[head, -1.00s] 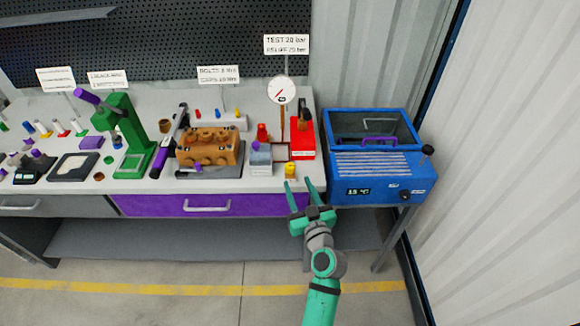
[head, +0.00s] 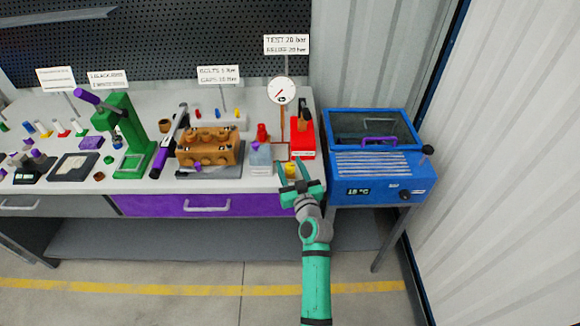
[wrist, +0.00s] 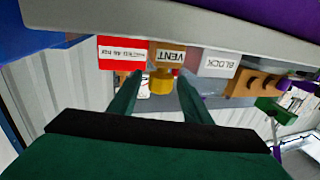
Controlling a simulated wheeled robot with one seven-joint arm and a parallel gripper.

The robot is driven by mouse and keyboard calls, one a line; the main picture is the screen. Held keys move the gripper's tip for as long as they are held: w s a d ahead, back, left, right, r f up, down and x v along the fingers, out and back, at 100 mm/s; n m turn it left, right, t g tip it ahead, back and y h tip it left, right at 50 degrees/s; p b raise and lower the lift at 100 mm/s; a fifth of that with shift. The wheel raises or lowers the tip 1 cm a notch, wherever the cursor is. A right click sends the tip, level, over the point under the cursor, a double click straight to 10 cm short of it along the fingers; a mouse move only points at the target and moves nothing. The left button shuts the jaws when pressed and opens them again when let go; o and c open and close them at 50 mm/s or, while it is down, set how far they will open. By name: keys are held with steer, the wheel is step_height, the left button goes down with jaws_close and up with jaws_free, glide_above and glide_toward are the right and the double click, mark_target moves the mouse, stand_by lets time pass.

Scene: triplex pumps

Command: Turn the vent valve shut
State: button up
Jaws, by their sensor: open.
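The vent valve is a small yellow block (head: 290,170) at the front right of the bench. In the wrist view a yellow round part (wrist: 160,82) shows beside the upside-down VENT label (wrist: 170,57). My gripper (head: 290,162) is open at the bench's front edge, its fingers partly in front of the valve in the head view. In the wrist view my gripper's fingers (wrist: 159,78) stand left and right of the yellow part with gaps. I cannot tell how deep between the fingers it lies.
A red tester base (head: 303,140) and a pressure gauge (head: 282,91) stand behind the valve. A pale block (head: 261,160), labelled BLOCK in the wrist view (wrist: 217,64), is just left. An orange pump body (head: 208,148) is farther left. A blue oven (head: 380,175) stands right of the bench.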

steer(key=c, duration=1)
steer(key=shift+c, duration=0.2)
steer(key=shift+a+m+t+h, duration=0.15)
steer(key=shift+m+h, duration=0.85)
steer(key=shift+h, duration=0.6)
steer(key=shift+a+m+t+h, duration=0.15)
steer(key=shift+m+h, duration=0.85)
steer(key=shift+h, duration=0.6)
steer(key=shift+d+m+h, duration=0.15)
steer(key=shift+m+h, duration=0.95)
steer(key=shift+h, duration=0.5)
steer(key=shift+m+g+h, duration=0.6)
steer(key=shift+g+h, duration=0.1)
steer(key=shift+h, duration=0.3)
steer(key=m+g+h, duration=0.3)
steer(key=m+h, duration=0.1)
steer(key=h, duration=0.1)
steer(key=shift+d+m+g+h, duration=0.15)
steer(key=shift+m+g+h, duration=0.75)
steer(key=shift+g+h, duration=0.3)
